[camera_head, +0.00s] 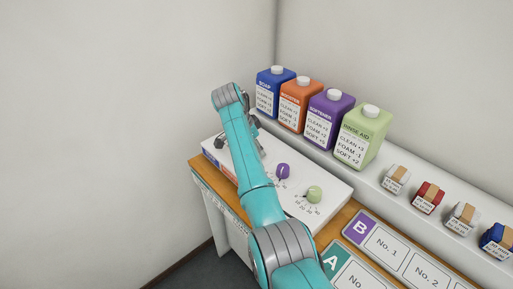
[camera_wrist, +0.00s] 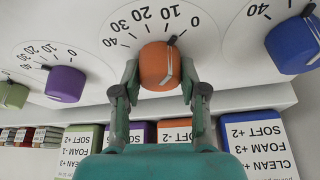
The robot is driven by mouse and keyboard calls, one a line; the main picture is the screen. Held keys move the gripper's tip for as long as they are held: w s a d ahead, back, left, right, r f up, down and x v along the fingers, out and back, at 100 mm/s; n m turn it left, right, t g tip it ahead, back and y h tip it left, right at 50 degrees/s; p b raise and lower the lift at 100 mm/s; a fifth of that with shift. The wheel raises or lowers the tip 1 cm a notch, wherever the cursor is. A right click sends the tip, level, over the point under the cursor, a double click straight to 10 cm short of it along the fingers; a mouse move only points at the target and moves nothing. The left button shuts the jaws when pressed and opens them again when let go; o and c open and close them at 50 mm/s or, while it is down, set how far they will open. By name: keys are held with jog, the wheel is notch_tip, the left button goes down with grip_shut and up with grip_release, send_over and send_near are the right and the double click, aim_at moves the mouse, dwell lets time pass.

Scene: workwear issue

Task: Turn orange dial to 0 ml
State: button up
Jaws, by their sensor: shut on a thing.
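The orange dial (camera_wrist: 156,66) sits on a white panel (camera_wrist: 225,65) in the wrist view, inside a printed scale from 0 to 40. A small black mark at its upper right edge points between 10 and 0, seemingly nearer 0. My gripper (camera_wrist: 158,80) has one finger on each side of the dial and is shut on it. In the head view my arm hides the orange dial and most of the gripper.
A purple dial (camera_wrist: 65,84) and a green dial (camera_wrist: 13,95) lie left of it, a blue dial (camera_wrist: 293,45) right. An orange bottle (camera_head: 295,103) stands among other bottles behind the panel. Small packs (camera_head: 428,197) and labelled trays (camera_head: 385,243) are at right.

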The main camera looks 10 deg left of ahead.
jog(key=shift+m, duration=0.9)
jog(key=shift+g, duration=0.3)
jog(key=shift+f, duration=0.1)
jog(key=o, duration=1.2)
jog(key=shift+c, duration=0.2)
jog(key=v, duration=1.2)
jog(key=shift+a, duration=0.2)
